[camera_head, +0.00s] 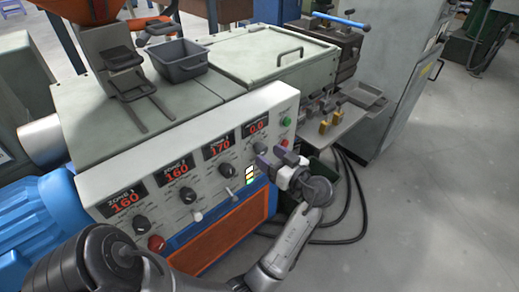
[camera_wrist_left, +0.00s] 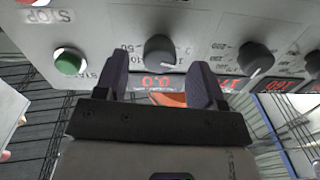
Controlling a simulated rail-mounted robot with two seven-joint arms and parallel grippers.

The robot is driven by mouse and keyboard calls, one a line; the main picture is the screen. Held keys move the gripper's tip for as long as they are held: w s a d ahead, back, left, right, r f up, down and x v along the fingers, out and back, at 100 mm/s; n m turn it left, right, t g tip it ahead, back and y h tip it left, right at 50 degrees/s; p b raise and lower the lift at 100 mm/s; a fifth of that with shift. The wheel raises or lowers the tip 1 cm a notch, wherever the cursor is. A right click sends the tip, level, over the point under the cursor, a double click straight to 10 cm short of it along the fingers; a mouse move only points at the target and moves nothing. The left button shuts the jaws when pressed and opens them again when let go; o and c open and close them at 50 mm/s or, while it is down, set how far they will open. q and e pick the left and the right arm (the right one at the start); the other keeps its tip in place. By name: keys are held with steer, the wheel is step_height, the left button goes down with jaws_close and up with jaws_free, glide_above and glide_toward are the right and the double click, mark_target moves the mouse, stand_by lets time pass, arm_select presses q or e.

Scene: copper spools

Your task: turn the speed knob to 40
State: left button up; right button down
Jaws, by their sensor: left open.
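The machine's control panel (camera_head: 190,165) carries a row of dark round knobs under red displays. The speed display (camera_head: 258,126) reads 0.0 at the right end of the row. The dark speed knob (camera_head: 260,148) sits just below it. In the left wrist view, upside down, this knob (camera_wrist_left: 159,50) lies in line with the gap between the fingers, beside the 0.0 display (camera_wrist_left: 158,82). My left gripper (camera_head: 272,156) is open in front of the knob, fingers pointing at the panel. I cannot tell whether it touches the knob. My right gripper is not in view.
A green button (camera_head: 286,121) and a red button (camera_head: 286,122) sit right of the speed display; the green one is START in the wrist view (camera_wrist_left: 68,62). Another knob (camera_wrist_left: 256,58) is close by. Floor at right is clear (camera_head: 430,210).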

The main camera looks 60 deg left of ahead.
arm_select(q)
steer(key=shift+x, duration=1.25)
steer(key=shift+c, duration=0.2)
steer(key=shift+p, duration=0.3)
steer(key=c, duration=0.9)
